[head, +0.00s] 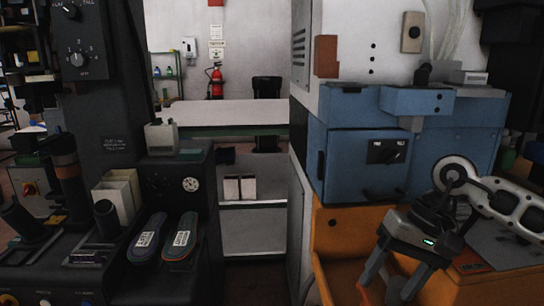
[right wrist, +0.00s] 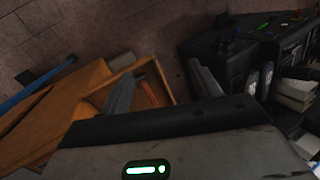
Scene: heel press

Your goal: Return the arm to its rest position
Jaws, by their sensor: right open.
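My right gripper (head: 388,284) is at the lower right of the head view, in front of the orange bench of the blue machine. Its two fingers are spread, with nothing between them. In the right wrist view my right gripper (right wrist: 160,88) also shows its fingers wide apart and empty. My right arm comes in from the right edge of the head view. My left gripper is in neither view.
Two shoe soles with white labels (head: 148,238) (head: 181,240) lie on the dark machine at left. A blue machine (head: 350,165) stands on the orange bench (head: 335,275) at right. A shelf (head: 245,217) stands in the gap between them.

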